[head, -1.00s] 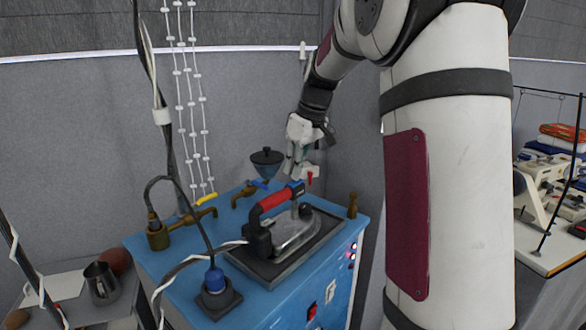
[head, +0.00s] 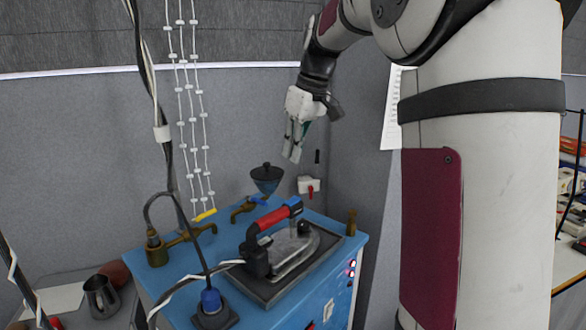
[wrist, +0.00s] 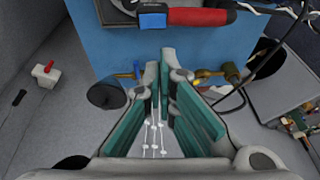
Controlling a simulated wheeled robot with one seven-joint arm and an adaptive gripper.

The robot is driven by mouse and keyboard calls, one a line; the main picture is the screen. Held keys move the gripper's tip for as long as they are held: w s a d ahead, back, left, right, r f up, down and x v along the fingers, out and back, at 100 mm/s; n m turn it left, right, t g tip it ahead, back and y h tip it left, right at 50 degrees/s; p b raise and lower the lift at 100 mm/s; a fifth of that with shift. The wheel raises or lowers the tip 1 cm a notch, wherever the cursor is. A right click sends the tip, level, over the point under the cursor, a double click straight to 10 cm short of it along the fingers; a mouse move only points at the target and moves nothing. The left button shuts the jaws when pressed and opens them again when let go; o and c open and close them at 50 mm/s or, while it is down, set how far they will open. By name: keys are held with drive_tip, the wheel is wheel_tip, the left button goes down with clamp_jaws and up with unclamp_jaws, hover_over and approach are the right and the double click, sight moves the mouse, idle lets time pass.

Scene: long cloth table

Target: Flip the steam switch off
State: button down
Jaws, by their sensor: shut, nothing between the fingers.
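A white switch box with a red lever (head: 310,188) is mounted on the grey wall behind the blue steam station (head: 178,287). It also shows at the left in the wrist view (wrist: 46,74). A red switch (head: 311,325) on the station's front is cut by the bottom edge of the head view. Which of these is the steam switch is not labelled legibly. My gripper (head: 293,155) is shut and empty, pointing down above the back of the station, a little above the wall box in the head view. In the wrist view its fingers (wrist: 164,72) touch nothing.
An iron with a red handle (head: 274,219) rests on a dark plate on the station. A metal pitcher (head: 101,297) is at left. Small lights (head: 351,268) glow on the front.

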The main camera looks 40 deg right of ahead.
drive_tip(key=shift+a+v, duration=0.2)
drive_tip(key=shift+v, duration=0.65)
drive_tip(key=shift+a+v, duration=0.2)
drive_tip(key=shift+v, duration=0.65)
drive_tip(key=shift+s+a, duration=0.1)
drive_tip(key=shift+s, duration=0.05)
drive_tip(key=s+a, duration=0.6)
drive_tip(key=a, duration=0.2)
drive_tip(key=s+a+f+m, duration=0.1)
drive_tip(key=s+a+f, duration=0.2)
drive_tip(key=s, duration=0.2)
drive_tip(key=s+a+f+m+t, duration=0.1)
drive_tip(key=s+a+f, duration=0.2)
drive_tip(key=s, duration=0.3)
drive_tip(key=s+a+f+t+h, duration=0.1)
drive_tip(key=s+a+f, duration=0.3)
drive_tip(key=s, duration=0.2)
drive_tip(key=shift+s+m, duration=0.2)
drive_tip(key=shift+m, duration=0.2)
